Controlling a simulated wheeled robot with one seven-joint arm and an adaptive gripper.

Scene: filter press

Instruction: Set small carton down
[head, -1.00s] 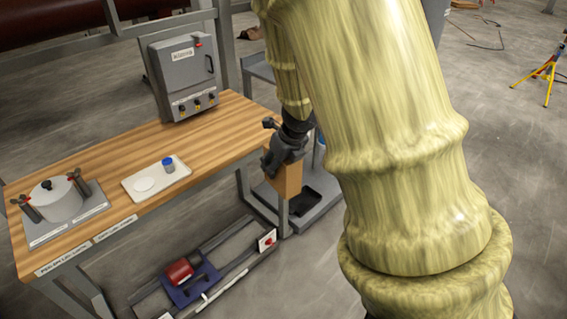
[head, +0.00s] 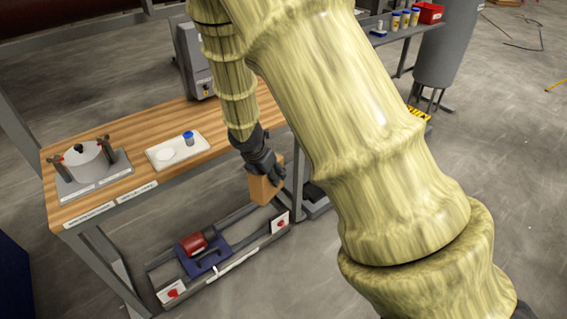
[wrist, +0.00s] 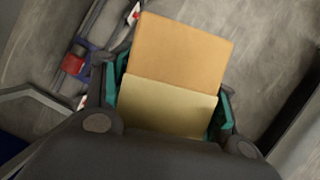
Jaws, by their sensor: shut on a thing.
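The small carton (head: 263,186) is a plain brown box. My gripper (head: 268,168) is shut on it and holds it in the air in front of the wooden bench's (head: 112,132) front edge, near the bench's right part. In the wrist view the carton (wrist: 178,55) sits between the two teal-padded fingers (wrist: 170,101), with an orange-brown face and a paler face showing. Floor shows beyond it, and nothing is seen touching its far end. My arm hides part of the bench's right end.
On the bench stand a lidded pot (head: 86,163) on a plate, a white tray (head: 160,160) with a blue-capped jar (head: 188,138), and a grey cabinet (head: 188,60). A red pump (head: 192,243) sits on a low frame below. A shelf behind holds a red bin (head: 428,13).

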